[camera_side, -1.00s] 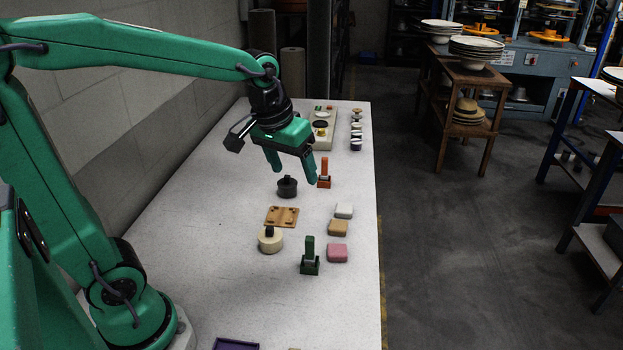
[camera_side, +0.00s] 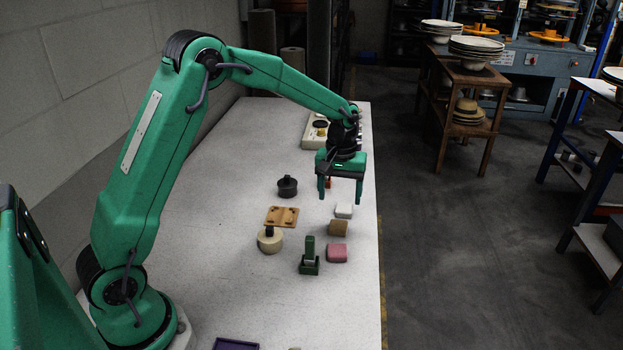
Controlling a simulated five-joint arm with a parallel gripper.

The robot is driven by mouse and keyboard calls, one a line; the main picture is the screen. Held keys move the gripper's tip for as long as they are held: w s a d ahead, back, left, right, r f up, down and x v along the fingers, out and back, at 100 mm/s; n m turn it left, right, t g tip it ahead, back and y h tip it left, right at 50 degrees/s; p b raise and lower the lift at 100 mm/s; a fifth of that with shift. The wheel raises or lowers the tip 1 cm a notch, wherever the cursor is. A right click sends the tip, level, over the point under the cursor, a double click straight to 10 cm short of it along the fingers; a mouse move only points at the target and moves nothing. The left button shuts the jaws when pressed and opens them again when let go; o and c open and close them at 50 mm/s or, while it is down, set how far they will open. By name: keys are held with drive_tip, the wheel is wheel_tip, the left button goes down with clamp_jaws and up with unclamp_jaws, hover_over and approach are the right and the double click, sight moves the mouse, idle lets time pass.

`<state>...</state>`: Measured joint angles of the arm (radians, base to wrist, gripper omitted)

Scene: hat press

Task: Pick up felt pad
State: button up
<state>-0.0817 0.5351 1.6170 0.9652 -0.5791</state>
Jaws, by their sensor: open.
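Three small block-like pads lie in a column near the table's right edge: a white one (camera_side: 344,211), a tan one (camera_side: 338,228) and a pink one (camera_side: 337,253). I cannot tell which of them is the felt pad. My gripper (camera_side: 340,199) is open and points down, with nothing between its fingers. It appears above and slightly behind the white pad, and its right finger comes close to that pad in the picture. The exact height is hard to tell.
A wooden plate (camera_side: 282,216), a dark round weight (camera_side: 287,187), a cream round pot (camera_side: 270,240) and a green upright holder (camera_side: 310,258) stand left of the pads. A purple tray (camera_side: 236,344) is at the front. The table's left side is clear.

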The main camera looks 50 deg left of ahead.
sight(338, 225)
drive_tip(key=shift+w+a+f, duration=0.1)
drive_tip(key=shift+w+f, duration=0.15)
drive_tip(key=shift+f, duration=0.25)
drive_tip(key=shift+w+a+f, duration=0.1)
drive_tip(key=shift+w+f, duration=0.15)
drive_tip(key=shift+f, duration=1.55)
drive_tip(key=shift+f, duration=0.1)
drive_tip(key=shift+s+a+f, duration=0.1)
drive_tip(key=shift+s+f, duration=0.05)
drive_tip(key=shift+f, duration=2.35)
drive_tip(key=c, duration=1.1)
